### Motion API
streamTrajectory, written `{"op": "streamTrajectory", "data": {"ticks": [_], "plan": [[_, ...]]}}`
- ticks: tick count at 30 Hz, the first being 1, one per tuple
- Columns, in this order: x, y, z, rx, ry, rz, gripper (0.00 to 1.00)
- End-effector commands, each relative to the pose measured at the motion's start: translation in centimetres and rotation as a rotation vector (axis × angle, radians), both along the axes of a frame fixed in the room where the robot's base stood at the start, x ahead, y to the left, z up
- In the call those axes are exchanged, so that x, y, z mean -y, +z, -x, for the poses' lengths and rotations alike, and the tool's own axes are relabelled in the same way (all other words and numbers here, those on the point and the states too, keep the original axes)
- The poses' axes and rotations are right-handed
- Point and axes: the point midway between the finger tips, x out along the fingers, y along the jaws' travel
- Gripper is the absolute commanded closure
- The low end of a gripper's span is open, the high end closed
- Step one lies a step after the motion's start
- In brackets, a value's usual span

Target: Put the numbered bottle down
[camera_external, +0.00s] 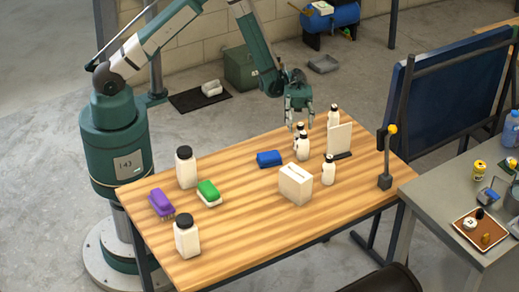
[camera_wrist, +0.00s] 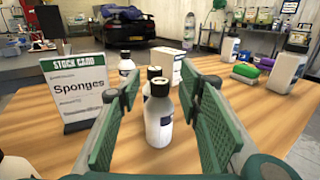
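My gripper (camera_external: 299,110) is over the far edge of the wooden table, beside several small white bottles with dark caps. In the wrist view its two green-padded fingers (camera_wrist: 160,110) are spread apart. One white bottle (camera_wrist: 158,118) stands upright between them, with a visible gap on both sides. A second bottle (camera_wrist: 152,73) is partly hidden behind it, and a third (camera_wrist: 126,63) stands further back. In the external view, small bottles stand near my gripper (camera_external: 303,148), at the back (camera_external: 333,118) and at the front right (camera_external: 328,172). I cannot read a number on any bottle.
A "Sponges" stock card (camera_wrist: 82,90) stands left of the fingers. A white box (camera_external: 295,185), a blue sponge (camera_external: 269,158), a green-topped sponge (camera_external: 208,191), a purple brush (camera_external: 160,203) and two large bottles (camera_external: 186,168) (camera_external: 187,238) are on the table. The front middle is clear.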

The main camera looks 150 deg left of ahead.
Motion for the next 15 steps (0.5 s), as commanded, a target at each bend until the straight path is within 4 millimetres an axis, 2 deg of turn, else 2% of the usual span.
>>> {"op": "streamTrajectory", "data": {"ticks": [8, 15], "plan": [[0.0, 0.0, 0.01, 0.0, 0.0, 0.0, 0.64], [-0.01, -0.01, 0.02, 0.0, 0.0, 0.0, 0.96]]}}
